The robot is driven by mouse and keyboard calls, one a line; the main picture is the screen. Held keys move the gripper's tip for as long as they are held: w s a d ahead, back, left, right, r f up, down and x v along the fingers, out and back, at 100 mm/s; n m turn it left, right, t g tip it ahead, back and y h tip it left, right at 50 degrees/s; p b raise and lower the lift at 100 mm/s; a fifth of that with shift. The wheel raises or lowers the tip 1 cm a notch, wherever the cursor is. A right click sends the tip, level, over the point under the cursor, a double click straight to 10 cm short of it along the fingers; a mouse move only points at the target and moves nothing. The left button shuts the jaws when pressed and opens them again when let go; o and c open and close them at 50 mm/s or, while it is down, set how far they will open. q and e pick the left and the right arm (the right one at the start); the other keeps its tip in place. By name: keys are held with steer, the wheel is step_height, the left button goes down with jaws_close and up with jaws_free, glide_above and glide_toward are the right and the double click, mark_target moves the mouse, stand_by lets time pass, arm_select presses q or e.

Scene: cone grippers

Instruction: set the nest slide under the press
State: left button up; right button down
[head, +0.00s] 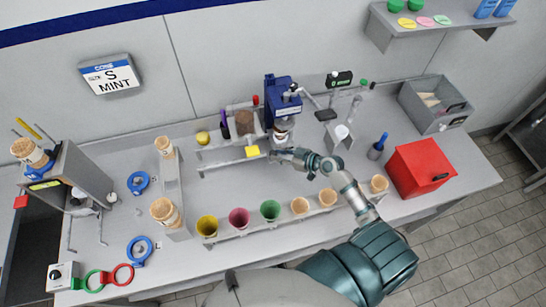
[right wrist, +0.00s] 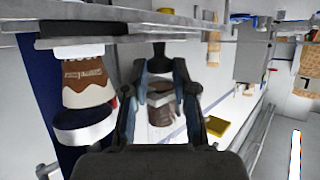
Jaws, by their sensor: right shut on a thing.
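The press (head: 282,95) is the blue machine at the back middle of the counter. Below its head is a pale cup-like part (head: 281,137), which I take to be on the nest slide. My right gripper (head: 277,153) is just in front of the press, low over the counter. In the right wrist view my gripper (right wrist: 158,70) is closed around a dark knob (right wrist: 158,54), apparently the slide's handle. A brown-and-white cone sleeve (right wrist: 85,80) and a pale ring (right wrist: 82,127) are left of the fingers. My left gripper is not seen.
A rack with coloured cups (head: 238,218) and cones lies along the front. A red box (head: 420,168) and a grey bin (head: 437,104) stand at the right.

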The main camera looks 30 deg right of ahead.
steer(key=d, duration=0.2)
steer(key=shift+d+r, duration=0.1)
steer(key=shift+d, duration=0.25)
steer(key=c, duration=1.1)
jaws_free()
steer(key=shift+w+a, duration=0.1)
steer(key=shift+a, duration=0.1)
steer(key=shift+o, duration=1.1)
steer(key=shift+w+a+f, duration=0.25)
steer(key=shift+w+a, duration=0.15)
steer(key=shift+a, duration=0.25)
steer(key=shift+s+r, duration=0.1)
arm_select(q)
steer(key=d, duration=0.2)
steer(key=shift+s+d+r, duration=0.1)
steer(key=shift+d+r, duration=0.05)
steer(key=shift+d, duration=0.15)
arm_select(e)
steer(key=v, duration=1.1)
steer(key=shift+s, duration=0.35)
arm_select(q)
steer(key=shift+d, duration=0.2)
arm_select(e)
steer(key=shift+d, duration=0.3)
